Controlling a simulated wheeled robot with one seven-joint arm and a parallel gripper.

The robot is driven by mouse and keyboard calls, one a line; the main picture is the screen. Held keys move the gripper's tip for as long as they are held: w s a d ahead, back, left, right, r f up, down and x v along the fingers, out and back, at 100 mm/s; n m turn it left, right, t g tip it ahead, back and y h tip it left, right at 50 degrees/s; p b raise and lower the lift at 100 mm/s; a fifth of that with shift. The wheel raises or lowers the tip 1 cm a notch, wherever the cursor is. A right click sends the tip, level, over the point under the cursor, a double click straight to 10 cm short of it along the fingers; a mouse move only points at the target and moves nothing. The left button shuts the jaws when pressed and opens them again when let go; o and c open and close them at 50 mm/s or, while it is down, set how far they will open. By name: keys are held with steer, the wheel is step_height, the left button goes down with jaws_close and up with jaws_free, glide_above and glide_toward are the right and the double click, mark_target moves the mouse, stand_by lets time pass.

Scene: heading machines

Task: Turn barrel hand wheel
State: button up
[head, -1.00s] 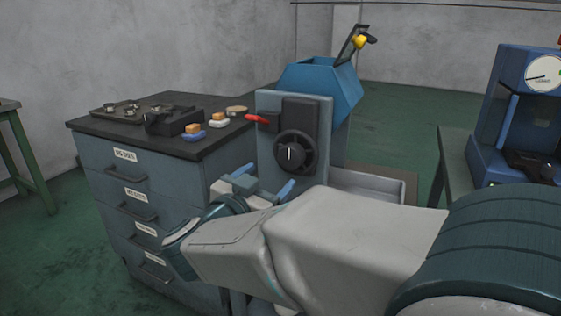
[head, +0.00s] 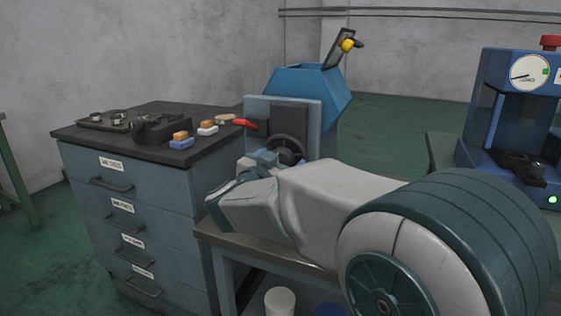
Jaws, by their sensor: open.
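The barrel hand wheel (head: 290,140) is a dark round wheel on the grey front plate of the blue-topped machine (head: 297,92). Its upper rim shows; its lower part is hidden behind my gripper and arm. My gripper (head: 270,157) is open and right in front of the wheel's lower left. Its fingers are small and partly hidden, so I cannot tell whether they touch the wheel or straddle part of it.
A red lever (head: 244,123) sticks out left of the wheel. A drawer cabinet (head: 140,215) with brushes and a tray on top stands at left. A workbench (head: 222,237) lies under my arm. A blue gauge press (head: 505,120) stands at right.

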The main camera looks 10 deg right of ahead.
steer(key=c, duration=1)
steer(key=shift+o, duration=0.2)
